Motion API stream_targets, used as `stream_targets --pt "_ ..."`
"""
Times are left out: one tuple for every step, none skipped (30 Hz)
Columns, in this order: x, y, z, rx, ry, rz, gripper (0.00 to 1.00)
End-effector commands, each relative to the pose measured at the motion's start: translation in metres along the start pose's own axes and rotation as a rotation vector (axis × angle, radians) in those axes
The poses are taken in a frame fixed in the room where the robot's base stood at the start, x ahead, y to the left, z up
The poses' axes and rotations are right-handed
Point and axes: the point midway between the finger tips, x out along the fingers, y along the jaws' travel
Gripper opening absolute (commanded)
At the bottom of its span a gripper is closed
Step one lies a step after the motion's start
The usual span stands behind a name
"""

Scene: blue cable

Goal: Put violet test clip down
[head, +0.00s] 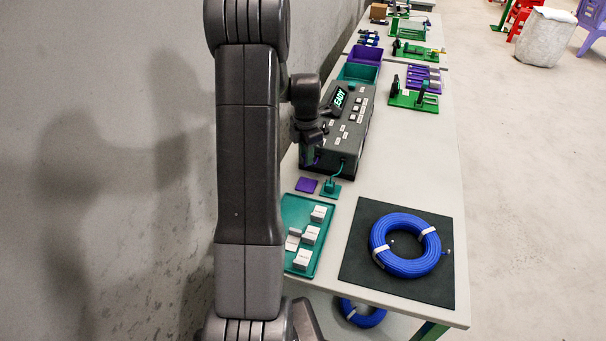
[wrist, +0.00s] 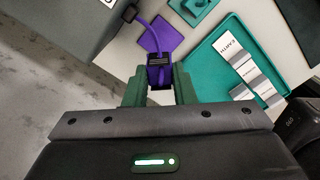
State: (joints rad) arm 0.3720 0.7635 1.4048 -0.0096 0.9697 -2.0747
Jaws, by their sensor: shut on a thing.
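The violet test clip (wrist: 160,72) is held between the green fingers of my gripper (wrist: 158,90) in the wrist view. Its violet lead (wrist: 156,32) runs up to a dark plug at the grey tester box (wrist: 50,25). The flat violet pad (wrist: 168,42) lies on the table just beyond the clip in that view, with nothing standing on it. In the head view my gripper (head: 310,150) is beside the tester (head: 345,135), near the violet pad (head: 307,185). The clip is mostly hidden there. Its height above the table is hard to tell.
A teal clip (head: 330,186) stands on a teal pad right of the violet pad. A teal tray (head: 293,212) with labelled white blocks lies nearer. A blue cable coil (head: 378,238) rests on a black mat (head: 360,270). Bins and green fixtures stand farther back. The table's right middle is clear.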

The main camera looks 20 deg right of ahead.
Motion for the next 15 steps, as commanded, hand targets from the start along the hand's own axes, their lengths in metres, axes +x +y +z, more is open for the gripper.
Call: stream_targets --pt "0.01 -0.001 -0.001 0.0 0.003 -0.005 0.03" --pt "0.016 -0.001 -0.001 0.0 0.003 -0.005 0.03" --pt "0.023 -0.001 -0.001 0.0 0.003 -0.005 0.03" --pt "0.029 -0.001 -0.001 0.0 0.002 -0.004 0.03" --pt "0.034 -0.001 -0.001 0.0 0.003 -0.005 0.03" --pt "0.04 -0.001 -0.001 0.0 0.002 -0.003 0.03" --pt "0.043 -0.001 -0.001 0.0 0.002 -0.003 0.03" --pt "0.046 -0.001 -0.001 0.0 0.002 -0.003 0.03" --pt "0.049 0.0 -0.001 0.0 0.001 -0.002 0.03" --pt "0.05 0.0 -0.001 0.0 0.001 -0.001 0.03" --pt "0.052 0.0 -0.001 0.0 0.0 -0.001 0.03" --pt "0.055 0.0 -0.001 0.0 0.001 -0.001 0.03" --pt "0.058 -0.001 -0.001 0.0 0.001 -0.002 0.03" --pt "0.061 -0.001 -0.001 0.0 0.002 -0.003 0.03" --pt "0.067 -0.001 -0.001 0.0 0.002 -0.003 0.03"
